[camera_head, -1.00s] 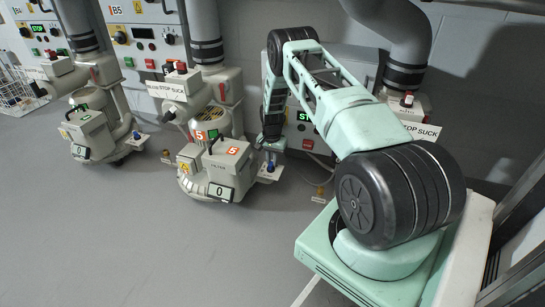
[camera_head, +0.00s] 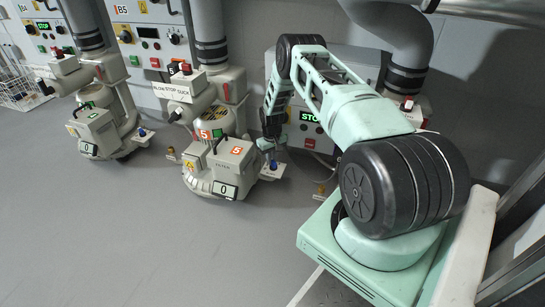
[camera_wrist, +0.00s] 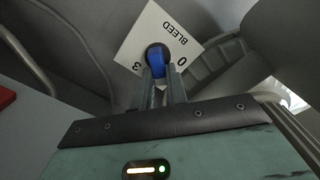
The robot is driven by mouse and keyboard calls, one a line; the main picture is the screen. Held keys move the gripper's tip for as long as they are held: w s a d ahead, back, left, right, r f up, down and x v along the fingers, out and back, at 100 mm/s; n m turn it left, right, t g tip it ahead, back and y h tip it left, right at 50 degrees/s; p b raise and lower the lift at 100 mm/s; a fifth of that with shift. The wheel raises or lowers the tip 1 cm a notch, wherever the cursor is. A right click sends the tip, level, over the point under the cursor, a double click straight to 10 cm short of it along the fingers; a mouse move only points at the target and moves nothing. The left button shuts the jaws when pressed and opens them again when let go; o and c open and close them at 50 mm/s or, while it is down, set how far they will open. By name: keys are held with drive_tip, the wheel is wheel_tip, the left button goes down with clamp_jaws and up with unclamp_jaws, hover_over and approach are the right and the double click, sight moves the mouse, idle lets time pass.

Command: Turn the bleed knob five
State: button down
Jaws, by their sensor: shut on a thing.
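Blower five (camera_head: 203,174) stands at centre left, with orange 5 labels and a filter box reading 0. Its bleed knob (camera_head: 273,165) is a small blue knob on a white plate at the blower's right side. In the wrist view the blue knob (camera_wrist: 156,62) sits on a dark round base on the white plate (camera_wrist: 148,38) marked BLEED, with 3 and 0 beside it. My gripper (camera_wrist: 160,76) is shut on the blue knob, its fingers on either side. In the head view my gripper (camera_head: 267,144) is small beside the blower's filter box.
A similar blower (camera_head: 100,130) with its own blue knob (camera_head: 142,132) stands to the left. Grey wall panels and hoses rise behind. A control box with a green display (camera_head: 310,116) is behind my arm. The grey floor (camera_head: 110,230) in front is clear.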

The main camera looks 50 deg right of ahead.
drive_tip(key=shift+a+n, duration=0.2)
drive_tip(key=shift+n, duration=1.3)
drive_tip(key=c, duration=1.4)
unclamp_jaws()
wheel_tip(320, 180, up, 8)
drive_tip(key=p, duration=0.3)
drive_tip(key=shift+f+p, duration=0.25)
drive_tip(key=shift+p, duration=0.15)
